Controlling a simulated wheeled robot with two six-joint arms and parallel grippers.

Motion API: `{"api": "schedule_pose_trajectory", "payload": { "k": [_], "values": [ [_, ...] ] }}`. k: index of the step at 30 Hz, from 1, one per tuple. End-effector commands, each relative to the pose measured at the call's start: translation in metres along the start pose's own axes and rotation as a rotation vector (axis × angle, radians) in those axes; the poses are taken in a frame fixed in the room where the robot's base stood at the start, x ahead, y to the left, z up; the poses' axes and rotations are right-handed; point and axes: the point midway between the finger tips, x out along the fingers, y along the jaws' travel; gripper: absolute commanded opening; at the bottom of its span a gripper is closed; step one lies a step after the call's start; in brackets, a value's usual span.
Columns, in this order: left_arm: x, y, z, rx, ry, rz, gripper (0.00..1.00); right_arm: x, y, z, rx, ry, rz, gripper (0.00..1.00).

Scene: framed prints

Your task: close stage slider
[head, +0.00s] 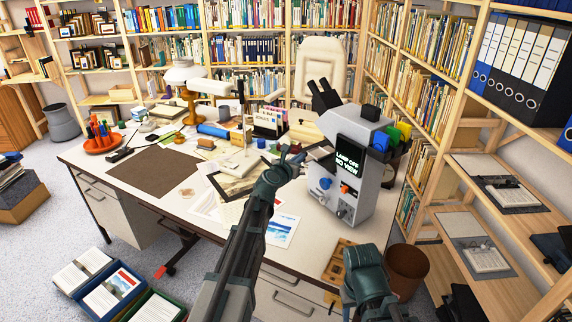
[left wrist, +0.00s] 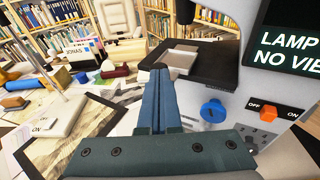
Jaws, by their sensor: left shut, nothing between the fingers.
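The grey microscope (head: 374,190) stands on the right part of the desk, with a lit screen (head: 352,163) reading "LAMP OFF NO VIEW". In the left wrist view its dark stage (left wrist: 213,66) carries a pale grey tray-like piece (left wrist: 181,58), which may be the stage slider. How far it is open I cannot tell. My left gripper (head: 294,152) is shut and empty beside the stage. In the left wrist view its fingertips (left wrist: 158,73) overlap the stage's near left edge; contact is unclear. My right gripper (head: 362,268) is low by the desk's front; its fingers are unclear.
A blue knob (left wrist: 213,111) and an orange lamp switch (left wrist: 268,114) sit on the microscope's front. Papers, a framed print (head: 240,176) and a brown mat (head: 160,171) lie on the desk (head: 215,225). A brown bin (head: 406,268) stands at right; shelves surround the desk.

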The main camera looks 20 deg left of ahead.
Motion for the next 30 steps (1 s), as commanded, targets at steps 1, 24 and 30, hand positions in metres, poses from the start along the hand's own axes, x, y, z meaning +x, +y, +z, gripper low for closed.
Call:
{"api": "schedule_pose_trajectory", "payload": {
  "k": [1,24,30],
  "values": [
    [0.017,-0.006,0.003,0.002,0.0,-0.003,0.0,0.0,0.0,0.0,0.0,0.0,0.0,0.5],
    [0.042,-0.025,0.01,-0.002,-0.002,0.0,0.0,-0.002,0.0,0.0,0.0,0.0,0.0,0.5],
    [0.004,-0.023,0.011,-0.001,-0.002,0.0,0.0,-0.009,0.001,0.001,0.0,0.0,0.0,0.5]
  ]
}}
